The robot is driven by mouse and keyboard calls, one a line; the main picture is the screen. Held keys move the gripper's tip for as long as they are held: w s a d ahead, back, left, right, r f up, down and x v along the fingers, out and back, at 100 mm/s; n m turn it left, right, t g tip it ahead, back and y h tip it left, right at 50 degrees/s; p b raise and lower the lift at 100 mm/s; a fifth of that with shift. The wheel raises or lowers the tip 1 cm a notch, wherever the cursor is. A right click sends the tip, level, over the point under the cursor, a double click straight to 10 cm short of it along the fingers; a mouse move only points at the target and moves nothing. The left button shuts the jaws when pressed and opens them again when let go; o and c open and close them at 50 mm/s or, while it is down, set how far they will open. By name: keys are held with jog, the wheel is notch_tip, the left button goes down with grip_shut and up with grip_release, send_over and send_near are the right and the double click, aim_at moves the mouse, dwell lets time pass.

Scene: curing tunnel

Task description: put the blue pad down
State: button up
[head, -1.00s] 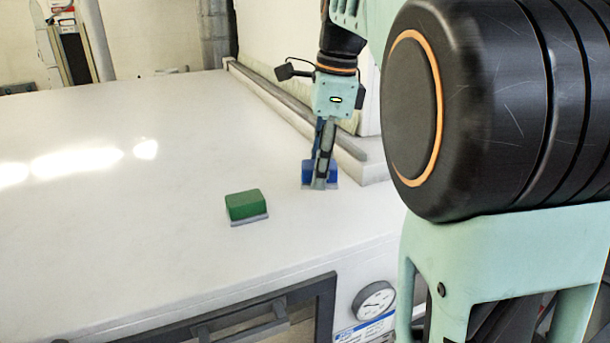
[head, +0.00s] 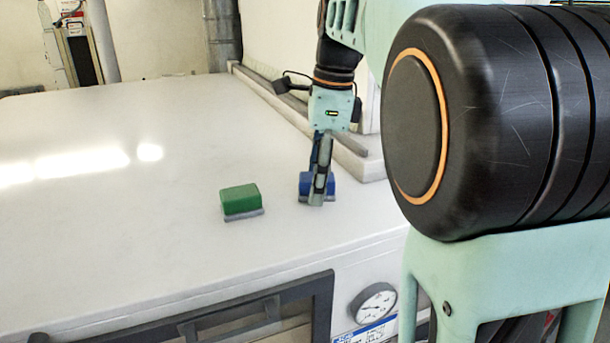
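The blue pad (head: 304,186) has a grey underside and is at the right part of the white top surface, close to its front right corner. My gripper (head: 317,199) points down at it, with a finger in front of the pad and hiding its middle. The gripper appears closed around the pad. The pad is at or just above the surface; I cannot tell whether it touches. A green pad (head: 240,199) with a grey underside lies on the surface to the left of the blue one, apart from it.
The white top (head: 120,210) is broad and clear to the left and behind. A raised grey rail (head: 300,115) and a white wall bound it on the right. Below the front edge are a dark-framed door (head: 230,320) and a round gauge (head: 374,303).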

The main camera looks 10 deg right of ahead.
notch_tip(320, 180, up, 12)
jog(key=s+d+p, duration=0.1)
jog(key=p, duration=0.1)
jog(key=shift+d, duration=0.15)
dwell(0.6)
